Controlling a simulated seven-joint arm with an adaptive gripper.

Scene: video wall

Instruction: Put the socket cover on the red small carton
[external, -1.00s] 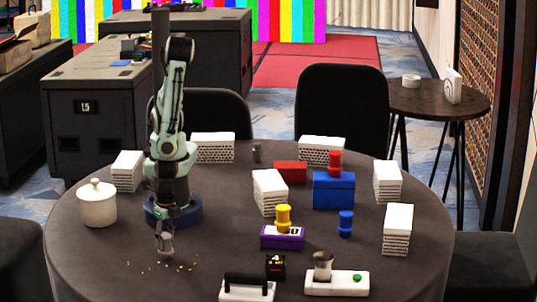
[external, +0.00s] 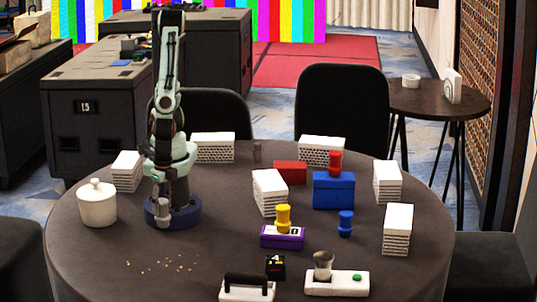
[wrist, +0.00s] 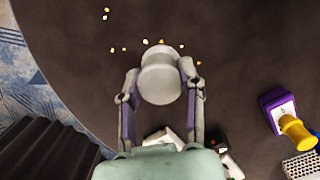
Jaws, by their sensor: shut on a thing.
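My gripper (wrist: 161,84) is shut on a pale grey, rounded piece, which I take to be the socket cover (wrist: 160,70). The piece sits between the two fingers in the wrist view, above the dark table. The red small carton (external: 290,172) lies toward the back of the round table, left of a larger blue box (external: 333,191). The carton does not show in the wrist view.
A purple box (external: 282,237) with a yellow piece on it, a blue piece (external: 345,223) and white stacks (external: 269,191) stand on the table. A white lidded jar (external: 98,203) is at the left. Small crumbs (external: 165,265) lie on the otherwise clear front left.

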